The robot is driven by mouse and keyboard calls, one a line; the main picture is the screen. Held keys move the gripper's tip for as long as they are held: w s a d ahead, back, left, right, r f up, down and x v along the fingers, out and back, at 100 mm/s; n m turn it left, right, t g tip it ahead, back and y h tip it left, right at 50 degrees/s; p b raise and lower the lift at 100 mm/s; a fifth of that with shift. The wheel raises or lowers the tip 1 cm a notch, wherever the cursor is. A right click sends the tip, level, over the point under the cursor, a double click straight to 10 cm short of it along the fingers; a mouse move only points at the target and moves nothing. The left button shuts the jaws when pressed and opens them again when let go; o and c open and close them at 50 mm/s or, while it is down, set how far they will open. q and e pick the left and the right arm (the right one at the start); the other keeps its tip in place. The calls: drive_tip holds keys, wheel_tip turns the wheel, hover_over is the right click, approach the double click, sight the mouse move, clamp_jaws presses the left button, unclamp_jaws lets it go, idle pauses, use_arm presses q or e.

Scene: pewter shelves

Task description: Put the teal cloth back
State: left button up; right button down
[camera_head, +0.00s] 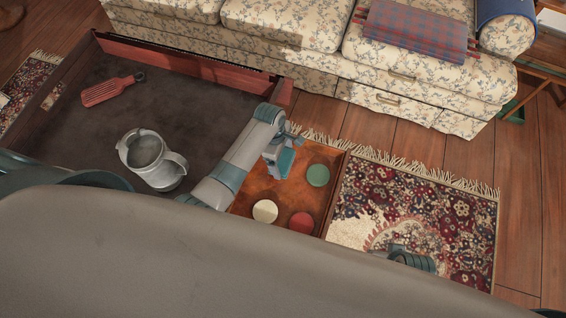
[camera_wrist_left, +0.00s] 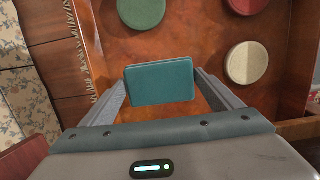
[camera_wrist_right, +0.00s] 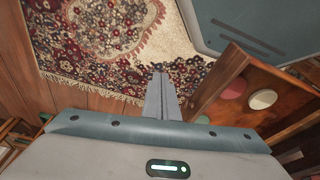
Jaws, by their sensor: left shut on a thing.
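The teal cloth (camera_head: 286,161) looks like a small folded rectangular pad. My left gripper (camera_wrist_left: 160,84) is shut on it, with one finger at each side, as the left wrist view shows the cloth (camera_wrist_left: 160,80) between the fingertips. The gripper and cloth are over a wooden tray (camera_head: 262,186); the gap below the cloth is hard to judge. My right gripper (camera_wrist_right: 160,75) is shut and empty, with its fingers together above the patterned rug, to the right of the tray in the head view.
The tray holds a green disc (camera_head: 318,175), a cream disc (camera_head: 265,211) and a red disc (camera_head: 301,222). At left, a dark-floored, red-edged surface (camera_head: 215,100) bears a metal pitcher (camera_head: 150,163) and a red brush-like thing (camera_head: 108,91). A floral sofa (camera_head: 290,55) stands behind; the rug (camera_head: 465,215) lies right.

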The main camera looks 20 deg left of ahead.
sight(283, 163)
use_arm(q)
drive_tip(key=shift+w+f, duration=0.2)
drive_tip(key=shift+w, duration=0.15)
use_arm(e)
drive_tip(key=shift+r, duration=0.4)
use_arm(q)
drive_tip(key=shift+f, duration=0.5)
drive_tip(key=shift+f+b, duration=0.6)
drive_tip(key=shift+f, duration=0.85)
use_arm(e)
drive_tip(key=shift+v, duration=1.4)
use_arm(q)
drive_tip(key=shift+f, duration=0.2)
use_arm(e)
drive_tip(key=shift+w+a, duration=0.1)
drive_tip(key=shift+a, duration=0.1)
use_arm(q)
drive_tip(key=o, duration=1.3)
drive_tip(key=shift+r, duration=0.15)
